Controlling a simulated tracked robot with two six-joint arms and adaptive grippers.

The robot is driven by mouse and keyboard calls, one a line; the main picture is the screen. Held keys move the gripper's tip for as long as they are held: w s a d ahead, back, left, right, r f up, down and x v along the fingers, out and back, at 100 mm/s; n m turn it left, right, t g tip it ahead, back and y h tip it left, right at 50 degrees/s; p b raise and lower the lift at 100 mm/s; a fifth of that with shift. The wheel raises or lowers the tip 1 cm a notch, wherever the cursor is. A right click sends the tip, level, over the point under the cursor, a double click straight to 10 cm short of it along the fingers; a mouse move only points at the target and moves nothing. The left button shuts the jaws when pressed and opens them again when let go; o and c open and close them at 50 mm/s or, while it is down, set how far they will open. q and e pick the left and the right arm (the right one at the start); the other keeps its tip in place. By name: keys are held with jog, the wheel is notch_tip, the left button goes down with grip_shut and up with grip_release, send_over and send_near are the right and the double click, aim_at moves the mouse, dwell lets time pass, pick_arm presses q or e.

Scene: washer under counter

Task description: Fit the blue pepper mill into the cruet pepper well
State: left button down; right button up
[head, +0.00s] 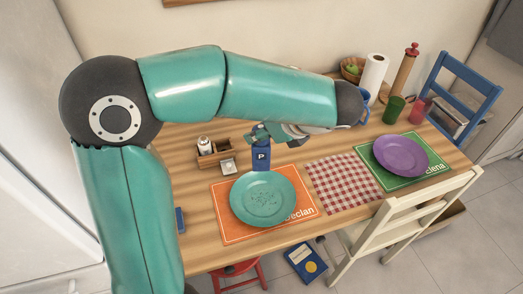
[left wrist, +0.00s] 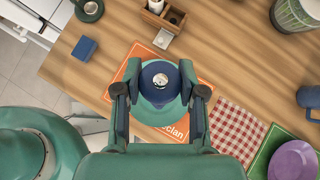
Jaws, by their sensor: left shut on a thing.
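The blue pepper mill (head: 261,157), marked with a white P, is upright in my left gripper (head: 263,138) in the head view. In the left wrist view the mill's round top (left wrist: 160,80) sits between the two fingers of my left gripper (left wrist: 159,98), which is shut on it. The wooden cruet (head: 222,146) stands left of the mill. A white-bodied shaker (head: 205,146) is in its left compartment. In the left wrist view the cruet (left wrist: 152,18) shows a dark open well (left wrist: 175,17) beside the shaker. My right gripper is out of view.
A teal plate (head: 263,200) on an orange placemat (head: 229,232) is just in front of the mill. A small pale card (head: 228,167) lies by the cruet's front. A checked cloth (head: 343,184) and a purple plate (head: 401,155) are to the right. Bare table lies left of the cruet.

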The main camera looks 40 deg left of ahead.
pick_arm(q)
notch_tip(320, 180, up, 4)
jog(key=shift+w+f+t, duration=0.1)
jog(key=shift+w+t, duration=0.05)
jog(key=shift+t, duration=0.15)
jog(key=shift+w+a+r+m, duration=0.2)
jog(key=shift+w+r+m, duration=0.4)
jog(key=shift+w+r, duration=0.55)
jog(key=w+a+r+n+g+p, duration=0.1)
jog(key=w+a+r+n, duration=0.2)
jog(key=a, duration=0.8)
jog(key=s+a+f+n+g, duration=0.15)
jog(key=a+f, duration=0.25)
jog(key=a, duration=0.6)
notch_tip(320, 180, down, 19)
jog(key=shift+s, duration=0.2)
jog(key=shift+d+f+g, duration=0.1)
jog(key=shift+f+g, duration=0.1)
jog(key=shift+g, duration=0.05)
